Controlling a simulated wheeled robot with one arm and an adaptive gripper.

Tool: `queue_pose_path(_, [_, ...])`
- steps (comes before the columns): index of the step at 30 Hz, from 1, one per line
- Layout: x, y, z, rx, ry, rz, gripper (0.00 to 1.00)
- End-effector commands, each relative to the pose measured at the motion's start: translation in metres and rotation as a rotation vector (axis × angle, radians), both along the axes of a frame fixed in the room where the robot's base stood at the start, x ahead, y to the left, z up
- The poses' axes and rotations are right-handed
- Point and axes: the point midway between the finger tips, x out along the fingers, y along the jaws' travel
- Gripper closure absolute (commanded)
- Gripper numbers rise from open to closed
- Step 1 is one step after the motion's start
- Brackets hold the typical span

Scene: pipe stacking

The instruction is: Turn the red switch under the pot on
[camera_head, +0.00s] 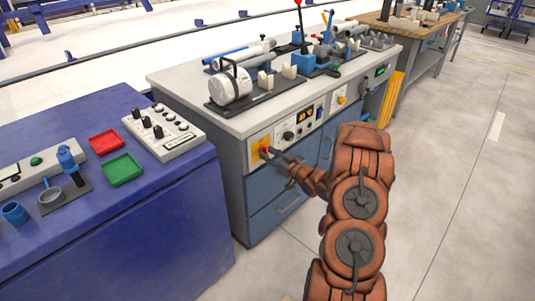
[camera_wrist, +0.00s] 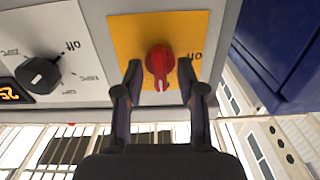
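The red switch (camera_wrist: 159,62) sits on a yellow plate (camera_wrist: 122,36) on the front panel, with partly covered lettering beside it. In the head view the red switch (camera_head: 264,150) is at the left end of the workbench front, below the white pot (camera_head: 231,88). My gripper (camera_wrist: 160,75) is open at the switch, with one finger on each side of it. In the head view my gripper (camera_head: 271,153) reaches the yellow plate from the right. I cannot tell whether the fingers touch the switch.
A black knob (camera_wrist: 38,75) and an orange display (camera_wrist: 8,92) are beside the yellow plate. A blue table (camera_head: 185,215) stands close on the left, with a red tray (camera_head: 106,142), a green tray (camera_head: 122,169) and a control box (camera_head: 165,131). The floor (camera_head: 450,180) on the right is clear.

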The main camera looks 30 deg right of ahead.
Motion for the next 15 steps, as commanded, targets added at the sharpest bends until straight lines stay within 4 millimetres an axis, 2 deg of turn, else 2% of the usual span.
queue_pose_path(15, [-0.073,-0.018,0.0,0.001,0.0,-0.003,0.61])
